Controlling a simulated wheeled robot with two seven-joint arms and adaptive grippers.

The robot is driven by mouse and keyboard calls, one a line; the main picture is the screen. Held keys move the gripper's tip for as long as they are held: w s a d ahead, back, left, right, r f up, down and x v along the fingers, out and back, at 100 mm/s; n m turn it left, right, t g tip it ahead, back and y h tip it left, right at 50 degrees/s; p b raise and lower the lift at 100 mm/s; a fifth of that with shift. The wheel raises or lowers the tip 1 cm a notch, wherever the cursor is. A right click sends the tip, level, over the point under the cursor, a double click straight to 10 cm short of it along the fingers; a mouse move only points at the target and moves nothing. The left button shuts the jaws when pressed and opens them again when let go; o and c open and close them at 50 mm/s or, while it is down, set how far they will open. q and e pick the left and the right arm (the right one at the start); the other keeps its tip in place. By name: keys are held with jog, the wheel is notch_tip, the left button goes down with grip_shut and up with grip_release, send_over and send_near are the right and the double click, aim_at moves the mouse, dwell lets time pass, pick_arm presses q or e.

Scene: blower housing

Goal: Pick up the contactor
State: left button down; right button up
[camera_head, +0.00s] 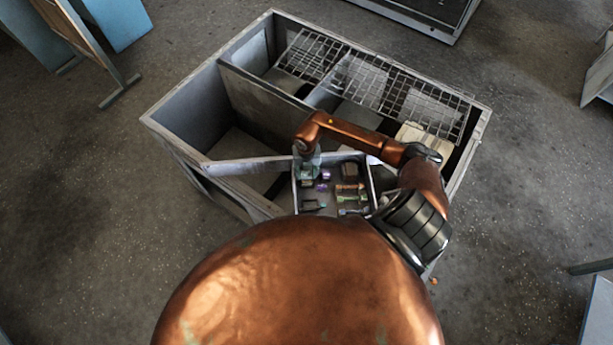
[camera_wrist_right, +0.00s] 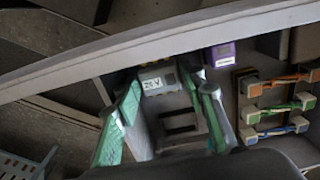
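A grey block with a white label that seems to read 24V (camera_wrist_right: 160,82), likely the contactor, stands in a tray compartment in the right wrist view. My right gripper (camera_wrist_right: 164,88) has its two green-padded fingers apart, one on each side of this block. I cannot tell whether the pads touch it. In the head view my right gripper (camera_head: 308,168) reaches down into the back left corner of the parts tray (camera_head: 295,194) and mostly hides the block there. My left gripper is not in view.
A purple part (camera_wrist_right: 221,54) sits right of the block. Further right are terminal pieces with orange, green and blue wires (camera_wrist_right: 278,108). The tray wall (camera_wrist_right: 100,58) runs close behind the fingers. The tray sits in a large grey housing (camera_head: 185,112) with wire mesh (camera_head: 365,78).

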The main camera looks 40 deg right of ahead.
jog(key=shift+f, duration=0.9)
jog(key=shift+c, duration=0.2)
jog(key=c, duration=0.7)
jog(key=shift+o, duration=0.2)
jog(key=shift+r, duration=0.2)
